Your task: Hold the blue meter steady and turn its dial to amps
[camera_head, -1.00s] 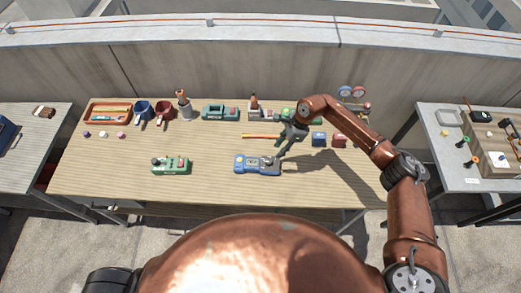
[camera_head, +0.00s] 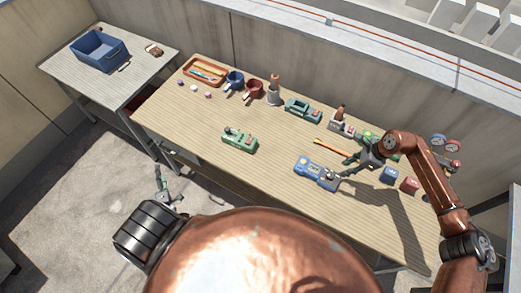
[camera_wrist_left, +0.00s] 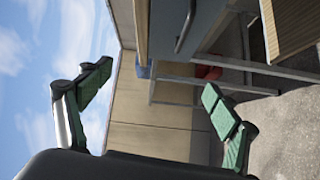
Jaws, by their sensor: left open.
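The blue meter (camera_head: 309,168) lies flat on the long wooden table, near its front edge. Its grey display faces up, and the dial end is at its right. My right gripper (camera_head: 345,172) reaches down at this dial end, close to or touching it. The dial's setting is too small to read, and I cannot tell whether the right fingers are closed on it. My left gripper (camera_head: 163,186) is low in front of the table, away from the meter. In the left wrist view its green-padded fingers (camera_wrist_left: 157,80) are wide apart with nothing between them.
On the long table (camera_head: 200,125) are a green device (camera_head: 239,139), an orange tray (camera_head: 204,70), mugs, another green device (camera_head: 303,110), and a blue block (camera_head: 389,175). A side table (camera_head: 75,80) with a blue bin (camera_head: 99,51) stands left. A wall (camera_head: 290,55) runs behind.

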